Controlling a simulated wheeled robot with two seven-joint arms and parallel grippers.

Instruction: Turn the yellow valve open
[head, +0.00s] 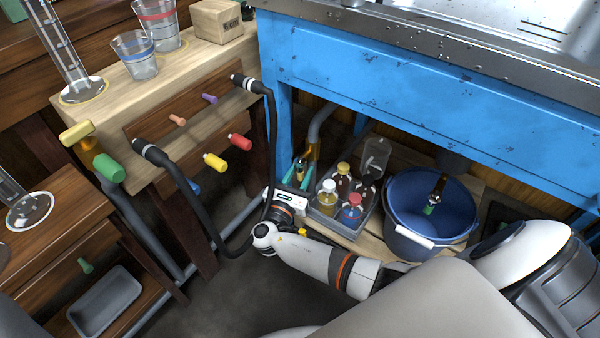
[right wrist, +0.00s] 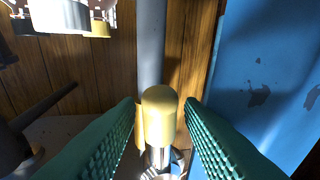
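The yellow valve (right wrist: 160,108) sits on a grey vertical pipe (right wrist: 151,45) under the blue sink frame. In the head view, the valve (head: 314,151) is small and partly hidden near my right gripper (head: 301,172). In the right wrist view, the green ridged fingers of my right gripper (right wrist: 161,118) are open, one on each side of the yellow handle. A small gap shows between the handle and each fingertip, so they do not appear to grip it. The handle points toward the camera. My left gripper is not in view.
A grey crate of bottles (head: 326,213) and a blue bucket (head: 392,242) stand right of my right gripper. The blue sink frame (head: 400,75) hangs above. Black hoses (head: 185,190) loop at the left, near a wooden bench (head: 130,95) with coloured knobs.

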